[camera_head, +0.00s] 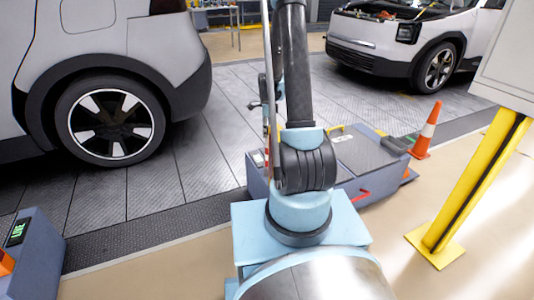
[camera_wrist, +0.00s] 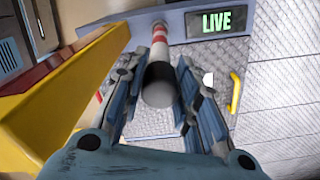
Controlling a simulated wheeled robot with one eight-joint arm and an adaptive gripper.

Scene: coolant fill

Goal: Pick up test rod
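The test rod (camera_wrist: 160,48) shows in the wrist view, pointing away from the camera. Its near end is black and rounded, and red and white bands show farther along it. My gripper (camera_wrist: 158,68) has one finger on each side of the rod, with the rod between them. The fingers look apart, with a narrow gap on each side of the rod. The black end hides part of the space between the fingers. The gripper cannot be made out clearly in the head view.
A yellow bar (camera_wrist: 80,95) runs close on the left in the wrist view. A green LIVE display (camera_wrist: 216,21) is at the top. In the head view, a yellow post (camera_head: 475,185) and an orange cone (camera_head: 427,132) stand right. Cars (camera_head: 110,95) are behind on grey plates.

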